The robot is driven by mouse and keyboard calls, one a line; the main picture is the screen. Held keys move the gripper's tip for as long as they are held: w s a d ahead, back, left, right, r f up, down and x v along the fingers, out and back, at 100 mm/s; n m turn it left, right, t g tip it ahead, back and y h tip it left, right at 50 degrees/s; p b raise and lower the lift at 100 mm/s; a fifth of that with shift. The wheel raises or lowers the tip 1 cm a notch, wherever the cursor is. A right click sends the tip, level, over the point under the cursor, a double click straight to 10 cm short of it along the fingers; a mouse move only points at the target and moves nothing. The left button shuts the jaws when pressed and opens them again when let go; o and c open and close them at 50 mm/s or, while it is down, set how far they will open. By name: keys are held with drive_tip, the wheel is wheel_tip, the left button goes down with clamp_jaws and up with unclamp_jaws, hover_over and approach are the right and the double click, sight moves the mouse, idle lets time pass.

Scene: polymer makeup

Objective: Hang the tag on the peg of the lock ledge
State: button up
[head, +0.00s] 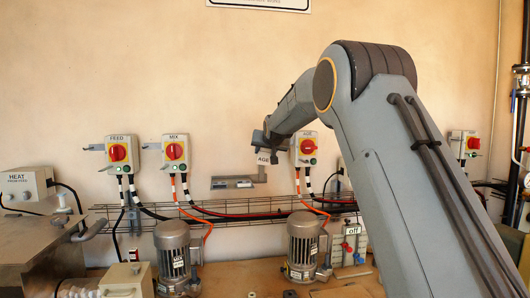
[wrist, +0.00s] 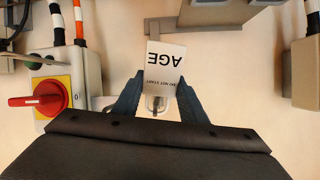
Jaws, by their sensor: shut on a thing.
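My gripper (head: 266,143) is up by the wall, left of a switch box; in the wrist view its fingers (wrist: 158,98) are closed on the white AGE tag (wrist: 165,68). The tag also shows in the head view (head: 263,159), hanging below the gripper. A small clear or metallic piece shows between the fingers at the tag's lower end. The grey lock ledge (head: 231,183) is on the wall, below and left of the tag. In the wrist view a grey ledge part (wrist: 210,14) lies beyond the tag. I cannot clearly make out the peg.
A switch box with a red knob (wrist: 50,98) is close beside my gripper. FEED (head: 118,152) and MIX (head: 174,152) boxes are further left. A cable tray (head: 150,210) runs below the ledge; two motors (head: 172,255) (head: 303,245) stand on the bench.

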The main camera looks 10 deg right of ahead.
drive_tip(key=o, duration=1.1)
drive_tip(key=b+v, duration=0.3)
drive_tip(key=v, duration=0.5)
drive_tip(key=s+f+n+g+b, duration=0.1)
drive_tip(key=s+f+g, duration=0.2)
drive_tip(key=s+f, duration=0.75)
drive_tip(key=s+f+g+b, duration=0.1)
drive_tip(key=s+f+g, duration=0.2)
drive_tip(key=s+f, duration=0.75)
drive_tip(key=s+f+g, duration=0.3)
drive_tip(key=s+f, duration=0.7)
drive_tip(key=s, duration=0.3)
drive_tip(key=s+f+n+g, duration=0.1)
drive_tip(key=s+f+g, duration=0.1)
drive_tip(key=s+f, duration=0.8)
drive_tip(key=s+d, duration=0.1)
drive_tip(key=s, duration=0.3)
drive_tip(key=shift+f+g, duration=0.2)
drive_tip(key=shift+g, duration=0.2)
